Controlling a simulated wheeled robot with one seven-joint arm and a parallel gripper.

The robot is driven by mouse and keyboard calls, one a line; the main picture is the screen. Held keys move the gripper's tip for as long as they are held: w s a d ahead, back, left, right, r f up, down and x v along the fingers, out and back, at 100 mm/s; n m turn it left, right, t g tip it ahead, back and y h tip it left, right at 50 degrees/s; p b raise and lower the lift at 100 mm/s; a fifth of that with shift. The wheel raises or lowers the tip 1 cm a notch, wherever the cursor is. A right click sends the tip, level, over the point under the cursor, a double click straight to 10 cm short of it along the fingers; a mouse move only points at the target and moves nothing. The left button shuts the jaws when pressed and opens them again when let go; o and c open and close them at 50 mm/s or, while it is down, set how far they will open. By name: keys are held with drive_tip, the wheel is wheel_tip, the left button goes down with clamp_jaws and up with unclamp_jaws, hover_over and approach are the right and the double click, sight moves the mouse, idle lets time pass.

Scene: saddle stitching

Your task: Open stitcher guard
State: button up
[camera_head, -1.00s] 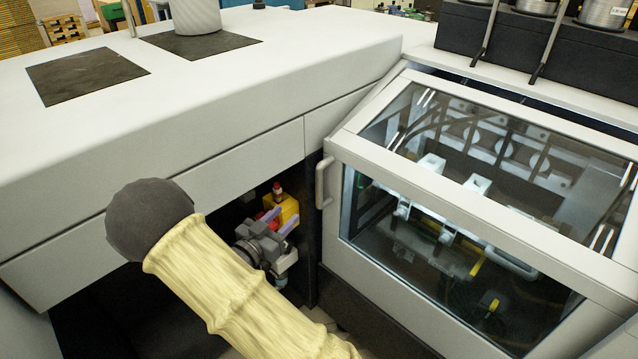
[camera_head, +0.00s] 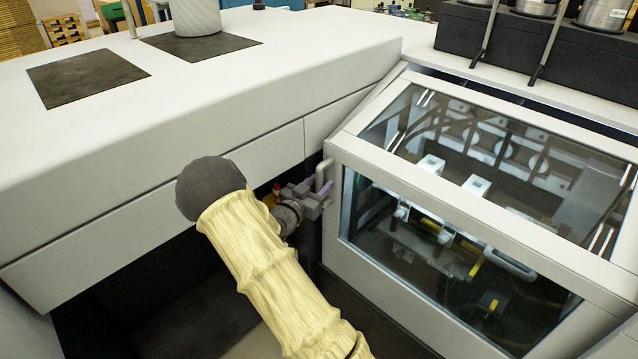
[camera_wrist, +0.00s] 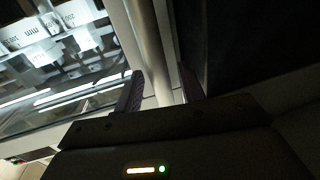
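The stitcher guard (camera_head: 432,190) is a pale grey frame with clear windows, and it looks closed over the lit machine. Its upright bar handle (camera_head: 322,174) is at the guard's left front corner. My gripper (camera_head: 318,193) is at the lower part of this handle. In the wrist view the handle (camera_wrist: 150,50) runs down between the two fingers of my gripper (camera_wrist: 162,88). The fingers are apart, with a gap beside the bar, so they do not look closed on it. The head view hides part of the gripper behind my wrist.
A long white machine body (camera_head: 150,190) stands to the left, with a dark recess (camera_head: 150,310) under it. My forearm reaches in front of this recess. Wire spools (camera_head: 605,12) sit on a black box at the back right.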

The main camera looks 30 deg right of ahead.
drive_tip(key=shift+w+d, duration=0.2)
drive_tip(key=shift+d, duration=0.1)
clamp_jaws()
drive_tip(key=shift+s, duration=0.1)
